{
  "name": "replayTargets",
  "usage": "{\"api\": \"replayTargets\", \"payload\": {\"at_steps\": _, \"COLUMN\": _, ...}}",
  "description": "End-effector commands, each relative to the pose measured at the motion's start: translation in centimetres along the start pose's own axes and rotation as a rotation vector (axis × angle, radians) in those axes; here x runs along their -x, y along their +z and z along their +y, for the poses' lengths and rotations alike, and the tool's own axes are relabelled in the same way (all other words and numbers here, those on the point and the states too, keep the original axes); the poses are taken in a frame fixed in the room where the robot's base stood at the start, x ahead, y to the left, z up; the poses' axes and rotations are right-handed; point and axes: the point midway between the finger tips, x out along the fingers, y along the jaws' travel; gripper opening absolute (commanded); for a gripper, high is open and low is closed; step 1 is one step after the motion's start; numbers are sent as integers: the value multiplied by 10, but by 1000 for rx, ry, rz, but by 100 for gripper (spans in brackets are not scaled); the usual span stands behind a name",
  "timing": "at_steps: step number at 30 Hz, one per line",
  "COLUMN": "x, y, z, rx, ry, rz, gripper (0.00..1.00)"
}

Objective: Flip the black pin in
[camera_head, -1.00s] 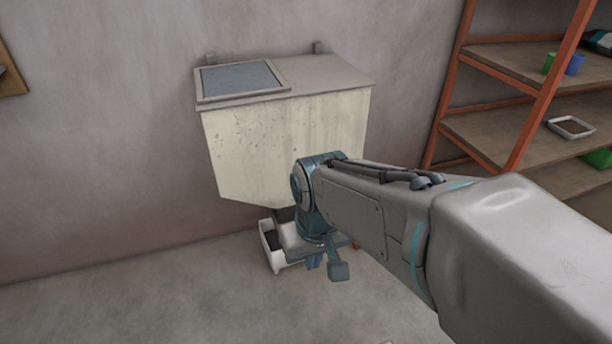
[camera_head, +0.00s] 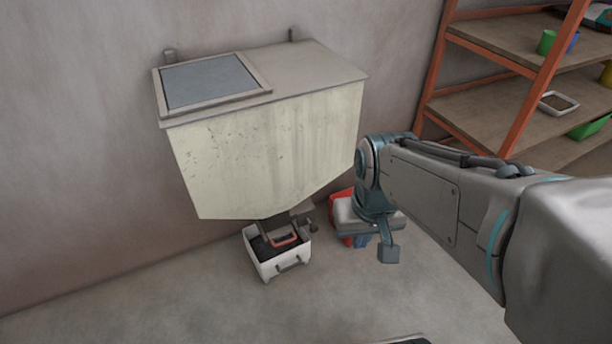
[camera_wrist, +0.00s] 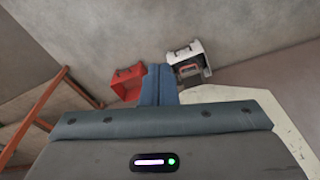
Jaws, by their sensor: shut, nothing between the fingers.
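A cream pellet hopper (camera_head: 270,150) with a grey lid panel hangs on the wall. Under its tapered bottom is a dark outlet with a red-edged loop (camera_head: 286,241). A small dark knob (camera_head: 312,226) sticks out to the right of the outlet; I cannot tell surely whether it is the black pin. A white bin (camera_head: 282,268) with dark contents stands below and also shows in the wrist view (camera_wrist: 205,62). My gripper (camera_head: 361,241) points down to the right of the bin, apart from it. Its blue fingers (camera_wrist: 158,82) are together and empty.
A red box (camera_head: 340,200) stands by the wall behind my gripper and shows left of my fingers in the wrist view (camera_wrist: 127,83). An orange-framed shelf (camera_head: 500,92) with cups and trays is at the right. The floor in front of the bin is mostly clear.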

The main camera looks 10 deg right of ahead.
Motion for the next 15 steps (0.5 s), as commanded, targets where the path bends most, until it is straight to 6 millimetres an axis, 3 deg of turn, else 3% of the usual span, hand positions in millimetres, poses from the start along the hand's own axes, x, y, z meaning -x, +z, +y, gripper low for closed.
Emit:
{"api": "replayTargets", "payload": {"at_steps": 5, "x": -16, "y": -5, "z": -6, "rx": -49, "ry": -51, "rz": -76, "gripper": 0}}
{"api": "replayTargets", "payload": {"at_steps": 15, "x": -85, "y": -32, "z": -42, "rx": -283, "ry": -339, "rz": -371, "gripper": 0}}
